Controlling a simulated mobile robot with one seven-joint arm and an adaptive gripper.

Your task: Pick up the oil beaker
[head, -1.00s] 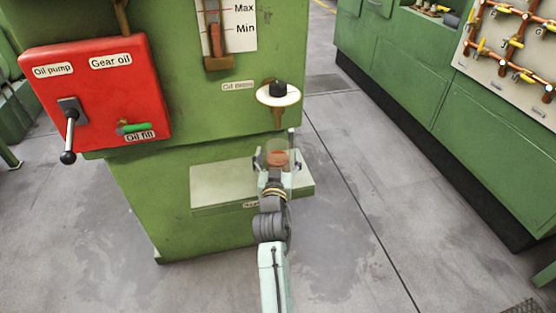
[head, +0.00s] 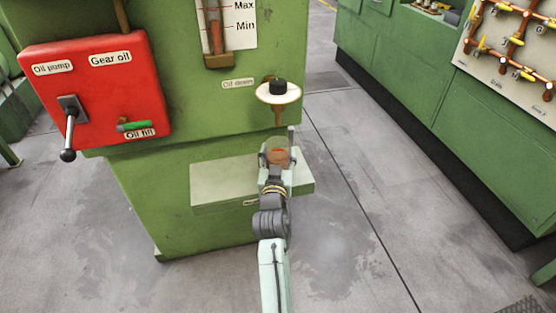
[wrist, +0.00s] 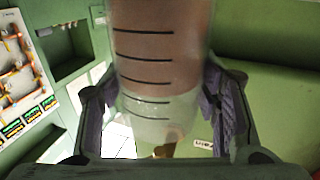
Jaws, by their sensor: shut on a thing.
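The oil beaker (head: 278,156) is a clear vessel with reddish-brown oil inside. It stands at the right part of the pale green shelf (head: 225,184) on the machine, below the drain. The beaker's base is hidden in the head view.
The oil drain with a white disc (head: 278,96) and black knob sits just above the beaker. A red control box (head: 95,95) with a lever is on the left. A green cabinet (head: 420,100) stands at the right. Open floor lies in front.

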